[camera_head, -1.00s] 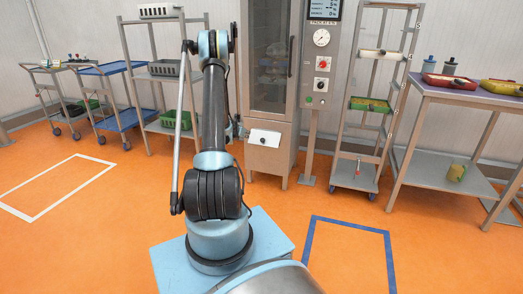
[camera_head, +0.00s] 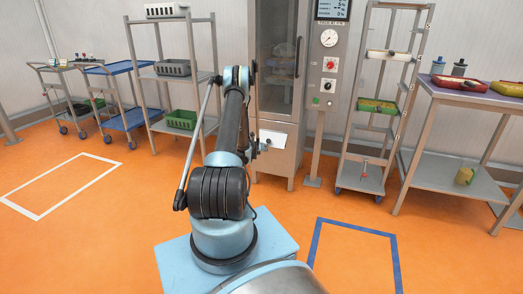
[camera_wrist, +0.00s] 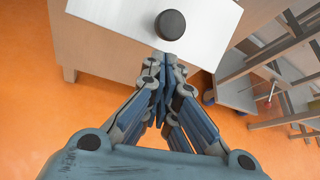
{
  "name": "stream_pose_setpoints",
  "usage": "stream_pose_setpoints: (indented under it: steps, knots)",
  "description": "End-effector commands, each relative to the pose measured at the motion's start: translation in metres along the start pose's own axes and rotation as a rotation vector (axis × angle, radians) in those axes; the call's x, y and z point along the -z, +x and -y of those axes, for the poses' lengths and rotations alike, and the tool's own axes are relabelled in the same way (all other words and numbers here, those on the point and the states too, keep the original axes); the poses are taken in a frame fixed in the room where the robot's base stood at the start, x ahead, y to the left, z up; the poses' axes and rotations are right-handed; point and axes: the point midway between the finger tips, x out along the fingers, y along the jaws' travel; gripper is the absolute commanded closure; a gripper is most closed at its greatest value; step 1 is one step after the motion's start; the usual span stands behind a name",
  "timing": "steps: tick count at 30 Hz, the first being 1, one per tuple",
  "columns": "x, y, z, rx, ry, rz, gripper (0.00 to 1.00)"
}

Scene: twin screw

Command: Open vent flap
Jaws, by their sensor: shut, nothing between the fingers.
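The vent flap (camera_head: 274,137) is a white panel low on the front of the grey cabinet, partly hidden by my arm in the head view. In the wrist view the flap (camera_wrist: 120,12) fills the top, with a round black knob (camera_wrist: 171,24) on it. My gripper (camera_wrist: 164,60) is shut and empty, its fingertips just below the knob in the picture and near the flap's lower edge. I cannot tell whether the fingertips touch the flap. In the head view my gripper (camera_head: 263,145) is small, in front of the flap.
The cabinet (camera_head: 277,60) has a glass door above the flap. A control post (camera_head: 325,90) with a gauge and buttons stands to its right. A rack with trays (camera_head: 380,105) and a table (camera_head: 480,97) are further right; a shelf (camera_head: 180,77) and carts are left. The floor in front is clear.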

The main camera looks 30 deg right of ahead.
Motion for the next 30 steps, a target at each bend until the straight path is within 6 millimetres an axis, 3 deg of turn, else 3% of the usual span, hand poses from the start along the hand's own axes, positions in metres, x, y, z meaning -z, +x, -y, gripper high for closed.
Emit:
stream_pose_setpoints:
  steps: [9, 23, 26, 30]
  knots:
    - [0.004, 0.031, 0.007, 0.000, 0.001, 0.000, 1.00]
    - [0.004, 0.035, 0.007, -0.001, 0.000, -0.001, 1.00]
    - [0.001, 0.033, -0.002, -0.008, -0.003, -0.006, 1.00]
    - [-0.009, 0.026, -0.030, -0.030, -0.018, -0.025, 1.00]
